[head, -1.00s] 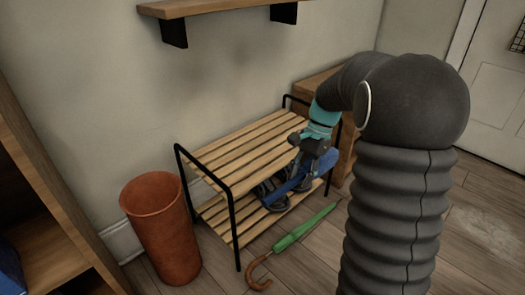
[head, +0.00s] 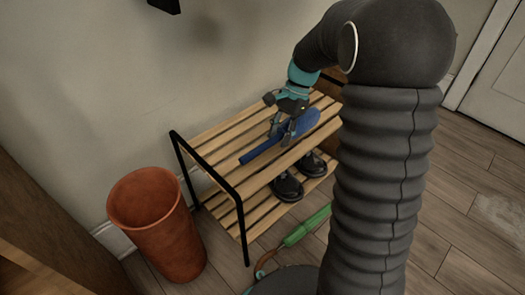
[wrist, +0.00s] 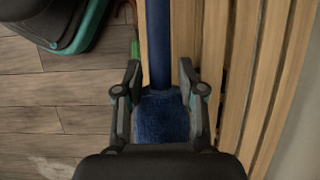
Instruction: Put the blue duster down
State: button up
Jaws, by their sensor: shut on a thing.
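The blue duster (head: 308,123) is in my gripper (head: 281,130), over the upper slatted shelf of the shoe rack (head: 215,138). Its handle points to the lower left and its fuzzy head to the right. In the wrist view, the duster (wrist: 158,40) runs between the two fingers of my gripper (wrist: 160,72), along the edge of the wooden slats (wrist: 231,80). Its far end is hidden under my gripper body. I cannot tell whether the duster touches the slats or hangs just above them.
Dark shoes (head: 287,188) stand on the lower shelf. A green umbrella (head: 307,226) lies on the floor in front of the rack. A terracotta bin (head: 160,228) stands left of it. The left part of the upper shelf is bare.

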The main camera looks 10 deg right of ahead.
jog(key=a+f, duration=0.2)
jog(key=a, duration=0.1)
jog(key=w+a+f, duration=0.1)
jog(key=a, duration=0.1)
jog(key=shift+a+f+b, duration=0.2)
jog(key=shift+b, duration=0.1)
notch_tip(320, 180, down, 4)
jog(key=shift+s+f+b, duration=0.1)
jog(key=shift+b, duration=0.35)
jog(key=o, duration=1)
jog(key=shift+o, duration=0.2)
